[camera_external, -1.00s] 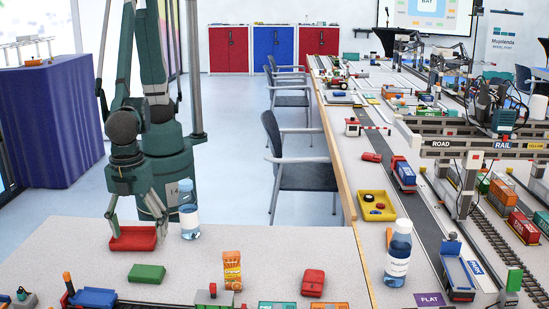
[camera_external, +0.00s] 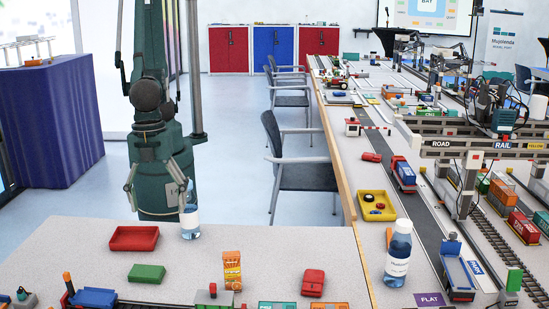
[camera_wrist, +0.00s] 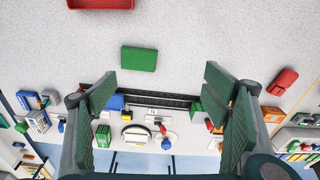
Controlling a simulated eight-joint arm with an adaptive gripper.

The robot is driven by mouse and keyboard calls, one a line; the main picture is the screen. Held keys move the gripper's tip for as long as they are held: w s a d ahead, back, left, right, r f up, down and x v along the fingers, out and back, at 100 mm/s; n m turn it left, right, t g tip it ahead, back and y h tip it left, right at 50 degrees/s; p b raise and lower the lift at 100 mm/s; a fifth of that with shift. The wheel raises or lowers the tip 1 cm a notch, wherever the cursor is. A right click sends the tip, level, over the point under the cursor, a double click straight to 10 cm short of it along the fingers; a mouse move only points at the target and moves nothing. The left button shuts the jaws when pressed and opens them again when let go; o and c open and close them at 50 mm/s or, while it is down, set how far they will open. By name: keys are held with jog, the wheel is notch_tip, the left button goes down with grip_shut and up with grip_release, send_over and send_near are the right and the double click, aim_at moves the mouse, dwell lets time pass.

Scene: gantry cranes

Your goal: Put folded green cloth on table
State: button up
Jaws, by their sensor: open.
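The folded green cloth (camera_external: 147,274) is a small green rectangular block shape lying flat on the light grey table (camera_external: 60,262). It also shows in the wrist view (camera_wrist: 139,59), ahead of the fingertips and apart from them. A red tray (camera_external: 134,238) sits on the table just behind the cloth, and its edge shows at the top of the wrist view (camera_wrist: 100,3). My gripper (camera_external: 158,193) is raised behind the red tray. In the wrist view my gripper (camera_wrist: 162,85) has its two green fingers wide apart with nothing held between them.
A water bottle (camera_external: 190,210) stands right of the red tray, close to my gripper in the picture. An orange juice carton (camera_external: 232,270) and a red block-like item (camera_external: 313,282) stand to the right. A blue toy car (camera_external: 95,297) is at front left. Open table lies around the cloth.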

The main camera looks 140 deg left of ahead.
jog(key=s+a+r+n+t, duration=0.1)
jog(key=s+a+r+n, duration=0.1)
jog(key=s+a+r, duration=0.45)
jog(key=s+a+r+n+t, duration=0.1)
jog(key=a+r+t, duration=0.15)
jog(key=a, duration=0.65)
jog(key=s+a+r+n+t, duration=0.1)
jog(key=s+a+r+n, duration=0.15)
jog(key=a+r, duration=0.4)
jog(key=s+a+f+n+t, duration=0.1)
jog(key=s+a+n+t, duration=0.1)
jog(key=s+a, duration=0.6)
jog(key=shift+a+f, duration=0.15)
jog(key=shift+a, duration=0.65)
jog(key=shift+o, duration=0.5)
jog(key=shift+w+d, duration=0.1)
